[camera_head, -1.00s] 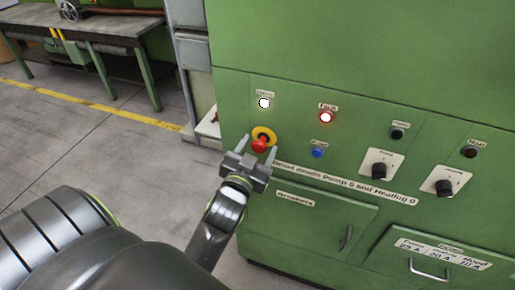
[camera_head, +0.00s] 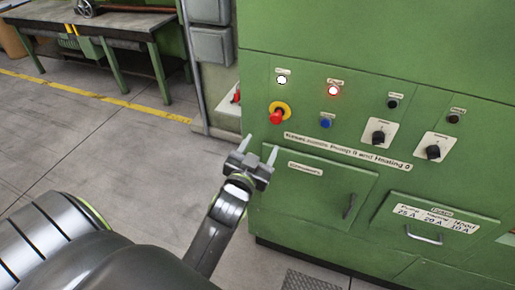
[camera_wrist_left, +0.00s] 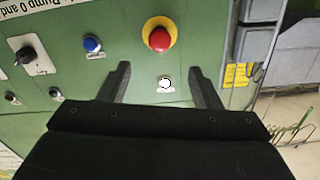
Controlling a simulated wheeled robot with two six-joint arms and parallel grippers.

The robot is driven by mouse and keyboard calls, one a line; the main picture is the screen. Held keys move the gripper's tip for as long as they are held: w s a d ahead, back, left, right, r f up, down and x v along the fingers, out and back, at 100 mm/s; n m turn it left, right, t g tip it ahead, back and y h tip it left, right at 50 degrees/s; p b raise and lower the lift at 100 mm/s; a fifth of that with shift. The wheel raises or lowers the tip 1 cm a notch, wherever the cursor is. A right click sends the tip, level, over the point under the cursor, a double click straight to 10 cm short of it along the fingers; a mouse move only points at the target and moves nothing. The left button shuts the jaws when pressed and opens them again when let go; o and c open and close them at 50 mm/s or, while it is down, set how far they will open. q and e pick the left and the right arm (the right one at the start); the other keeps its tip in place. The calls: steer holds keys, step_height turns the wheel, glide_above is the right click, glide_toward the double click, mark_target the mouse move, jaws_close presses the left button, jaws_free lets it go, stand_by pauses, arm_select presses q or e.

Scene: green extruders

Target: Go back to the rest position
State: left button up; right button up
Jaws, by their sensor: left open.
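My left gripper (camera_head: 258,152) is open and empty. In the head view it is in front of the green cabinet's left edge, below and left of the red emergency button (camera_head: 277,117) with its yellow collar. In the left wrist view the open fingers (camera_wrist_left: 160,85) show with the red button (camera_wrist_left: 159,38) beyond them, apart from them. A white lamp (camera_head: 282,80) and a red fault lamp (camera_head: 333,91) are lit above. A blue button (camera_head: 326,122) is to the right. My right gripper is not in view.
Black rotary switches (camera_head: 379,137) and a drawer with a handle (camera_head: 424,235) are on the green cabinet (camera_head: 350,40). A workbench (camera_head: 115,22) stands at the back left. The grey floor (camera_head: 110,150) between is clear.

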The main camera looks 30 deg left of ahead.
arm_select(q)
steer(key=shift+w+f, duration=0.1)
steer(key=shift+w, duration=0.1)
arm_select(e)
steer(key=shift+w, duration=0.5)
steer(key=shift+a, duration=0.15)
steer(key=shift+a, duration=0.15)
arm_select(q)
steer(key=s+f+g+h+b, duration=0.15)
steer(key=s+f+g, duration=0.3)
steer(key=f, duration=1.55)
steer(key=s+f+g+b, duration=0.3)
steer(key=s+f+g, duration=0.15)
steer(key=f, duration=1.45)
steer(key=s+a+f+g+b, duration=0.1)
steer(key=s+f+g, duration=0.1)
steer(key=s+f, duration=0.6)
steer(key=s+a+f+g+b, duration=0.1)
steer(key=s+f+g, duration=0.2)
steer(key=s+f, duration=0.5)
steer(key=s+a+f+g+b, duration=0.1)
steer(key=s+f, duration=0.7)
steer(key=s, duration=0.9)
steer(key=shift+n+g+h+b, duration=0.3)
steer(key=shift+g+h+b, duration=0.15)
steer(key=shift+g, duration=0.25)
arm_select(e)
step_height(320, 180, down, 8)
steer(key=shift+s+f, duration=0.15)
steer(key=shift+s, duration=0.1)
